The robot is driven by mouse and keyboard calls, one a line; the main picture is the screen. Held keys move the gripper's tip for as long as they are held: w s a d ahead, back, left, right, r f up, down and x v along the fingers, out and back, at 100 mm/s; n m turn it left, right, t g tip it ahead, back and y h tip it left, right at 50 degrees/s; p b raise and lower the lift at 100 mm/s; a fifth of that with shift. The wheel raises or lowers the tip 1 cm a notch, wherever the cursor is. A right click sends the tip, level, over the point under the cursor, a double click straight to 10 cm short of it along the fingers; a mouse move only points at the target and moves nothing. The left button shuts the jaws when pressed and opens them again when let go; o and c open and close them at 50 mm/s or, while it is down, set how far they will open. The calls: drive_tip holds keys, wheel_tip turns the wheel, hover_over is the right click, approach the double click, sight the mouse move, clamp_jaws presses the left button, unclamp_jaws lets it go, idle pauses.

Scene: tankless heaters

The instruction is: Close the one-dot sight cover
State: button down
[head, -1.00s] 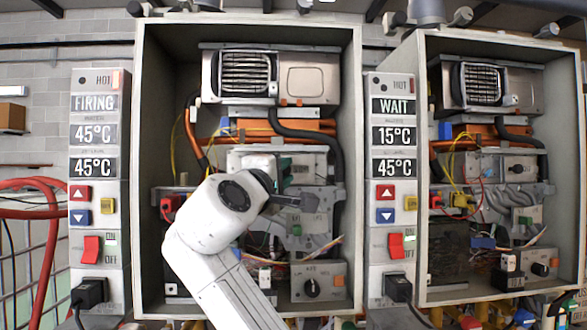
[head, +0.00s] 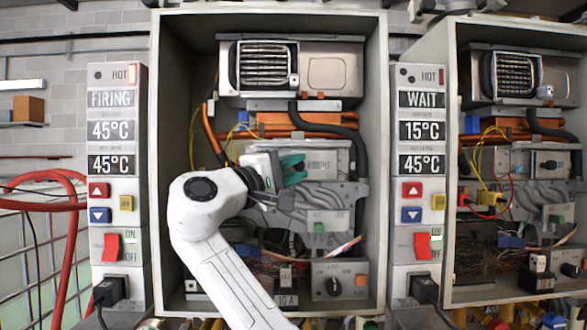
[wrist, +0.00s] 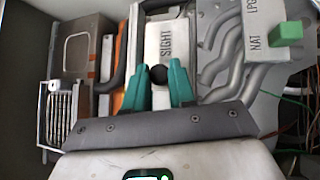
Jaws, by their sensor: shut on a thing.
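The sight cover (head: 322,160) is a pale plate inside the left heater cabinet, below the orange pipes. In the wrist view, the plate lettered SIGHT (wrist: 166,45) runs away from me, with a round black knob (wrist: 159,75) at its near end. My gripper (head: 302,170) has teal fingers and reaches in from the lower left, over the left part of the plate. In the wrist view, my gripper (wrist: 159,82) has one finger on each side of the knob and is shut on it. The fingers hide the knob in the head view.
A NAT/LPG plate with a green switch (head: 319,228) sits below the cover. Grey manifold pipes (head: 345,195) and a black hose (head: 350,130) are close by. The cabinet's right wall (head: 375,180) bounds the space. A second heater (head: 515,160) stands to the right.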

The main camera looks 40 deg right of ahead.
drive_tip(key=c, duration=1.2)
unclamp_jaws()
drive_tip(key=shift+c, duration=0.2)
drive_tip(key=b+v, duration=0.3)
drive_tip(key=v, duration=0.7)
drive_tip(key=shift+a, duration=0.35)
drive_tip(key=shift+f, duration=0.1)
